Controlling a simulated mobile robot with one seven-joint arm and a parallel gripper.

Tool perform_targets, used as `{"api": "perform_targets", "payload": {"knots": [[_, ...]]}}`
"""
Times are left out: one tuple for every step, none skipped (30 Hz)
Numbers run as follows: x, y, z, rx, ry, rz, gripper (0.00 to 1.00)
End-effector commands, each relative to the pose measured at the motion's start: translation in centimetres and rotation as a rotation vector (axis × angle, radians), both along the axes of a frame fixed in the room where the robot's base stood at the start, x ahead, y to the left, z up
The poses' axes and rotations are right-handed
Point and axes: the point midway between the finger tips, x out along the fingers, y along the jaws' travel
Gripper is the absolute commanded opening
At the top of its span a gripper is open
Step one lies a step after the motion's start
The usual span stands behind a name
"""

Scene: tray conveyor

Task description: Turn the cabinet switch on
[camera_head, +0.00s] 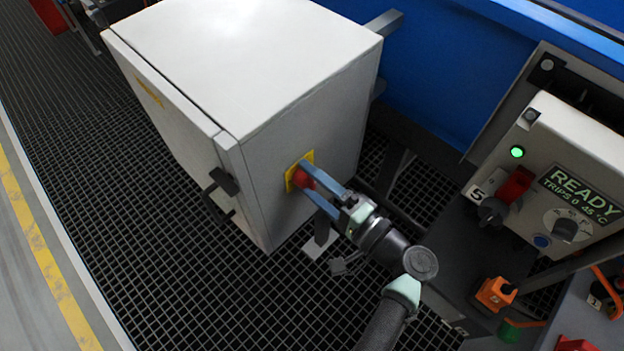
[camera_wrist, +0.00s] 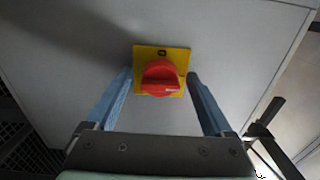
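The cabinet (camera_head: 250,75) is a large pale grey box standing on the dark grating. Its switch is a red rotary knob (camera_wrist: 160,77) on a yellow plate (camera_wrist: 148,54), on the cabinet side facing my arm. The knob also shows in the head view (camera_head: 302,179), partly hidden by my fingers. A pale mark on the knob points to the right in the wrist view. My gripper (camera_head: 313,184) has its two blue fingers apart, one on each side of the knob. In the wrist view my gripper (camera_wrist: 160,85) shows gaps between the fingers and the knob.
A black door handle (camera_head: 221,184) sticks out at the cabinet's near edge. To the right stands a control box (camera_head: 562,170) with a green light, a red switch and a READY display. An orange padlock-like part (camera_head: 495,293) sits below it. A blue wall runs behind.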

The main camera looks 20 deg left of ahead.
Motion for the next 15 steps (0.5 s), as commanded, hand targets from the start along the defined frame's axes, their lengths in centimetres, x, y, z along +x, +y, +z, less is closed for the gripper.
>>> {"api": "perform_targets", "payload": {"knots": [[0.0, 0.0, 0.0, 0.000, -0.001, 0.000, 0.86], [0.0, 0.0, 0.0, 0.000, -0.001, 0.000, 0.86], [0.0, 0.0, 0.0, 0.000, -0.001, 0.001, 0.86], [0.0, 0.0, 0.0, 0.000, -0.001, 0.001, 0.86], [0.0, 0.0, 0.0, -0.001, -0.002, 0.001, 0.86], [0.0, 0.0, 0.0, -0.001, -0.002, 0.001, 0.86], [0.0, 0.0, 0.0, -0.001, -0.002, 0.001, 0.86], [0.0, 0.0, 0.0, -0.001, -0.002, 0.001, 0.86], [0.0, 0.0, 0.0, -0.001, -0.002, 0.001, 0.86], [0.0, 0.0, 0.0, -0.001, -0.002, 0.001, 0.86], [0.0, -0.1, 0.0, -0.001, -0.002, 0.000, 0.86], [-0.1, -0.3, 0.0, -0.001, -0.002, -0.001, 0.86], [-0.1, -0.5, 0.0, -0.001, -0.002, -0.002, 0.86], [-0.2, -0.8, 0.0, -0.001, -0.002, -0.002, 0.86], [-0.4, -1.3, 0.0, -0.001, -0.002, -0.002, 0.86]]}}
